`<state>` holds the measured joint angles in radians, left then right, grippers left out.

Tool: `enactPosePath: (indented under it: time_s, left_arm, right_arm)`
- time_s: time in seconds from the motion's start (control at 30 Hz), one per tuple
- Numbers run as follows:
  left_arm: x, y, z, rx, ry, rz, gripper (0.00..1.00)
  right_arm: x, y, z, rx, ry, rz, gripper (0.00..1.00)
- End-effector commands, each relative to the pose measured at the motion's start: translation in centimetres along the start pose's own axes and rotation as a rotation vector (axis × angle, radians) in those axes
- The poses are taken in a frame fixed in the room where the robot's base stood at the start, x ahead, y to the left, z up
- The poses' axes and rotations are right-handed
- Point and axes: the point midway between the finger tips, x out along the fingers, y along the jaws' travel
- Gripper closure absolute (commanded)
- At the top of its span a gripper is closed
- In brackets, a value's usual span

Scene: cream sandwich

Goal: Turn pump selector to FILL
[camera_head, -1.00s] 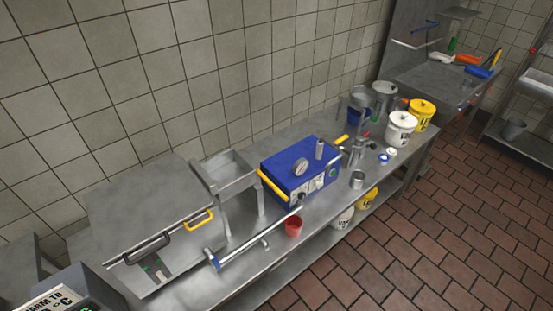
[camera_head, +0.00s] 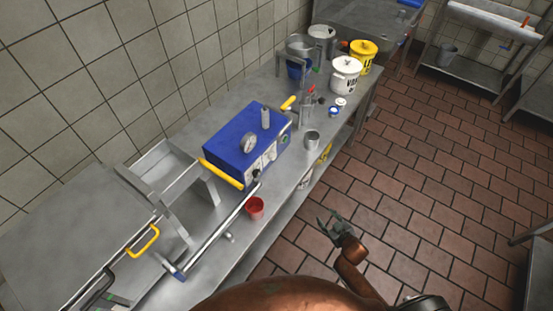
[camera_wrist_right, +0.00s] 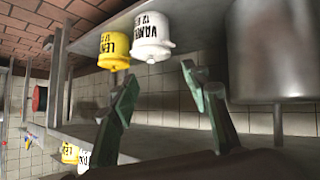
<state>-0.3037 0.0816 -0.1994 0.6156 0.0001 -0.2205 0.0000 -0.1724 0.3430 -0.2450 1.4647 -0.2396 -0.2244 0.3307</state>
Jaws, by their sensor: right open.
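The selector's lettering and setting are too small to read. My right gripper (camera_head: 336,222) is open and empty over the tiled floor, apart from the bench and to the right of the box. In the right wrist view its two green-grey fingers (camera_wrist_right: 158,88) are spread wide. My left gripper is out of view.
The red-brown floor (camera_head: 440,180) beside the bench is clear.

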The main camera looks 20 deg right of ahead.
Motion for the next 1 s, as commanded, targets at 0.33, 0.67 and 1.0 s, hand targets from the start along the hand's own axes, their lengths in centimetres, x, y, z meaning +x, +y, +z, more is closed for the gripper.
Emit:
enactPosePath:
  time_s: [0.33,0.67,1.0]
  left_arm:
    - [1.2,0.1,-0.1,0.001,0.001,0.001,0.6]
    - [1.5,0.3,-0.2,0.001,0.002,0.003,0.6]
    - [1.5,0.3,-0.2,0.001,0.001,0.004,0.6]
  right_arm:
    - [-3.2,0.9,-17.7,-0.046,0.298,-0.011,0.57]
    - [-5.7,-0.1,-26.6,-0.101,0.497,-0.075,0.57]
    - [-5.4,-2.6,-31.0,-0.215,0.677,-0.259,0.57]
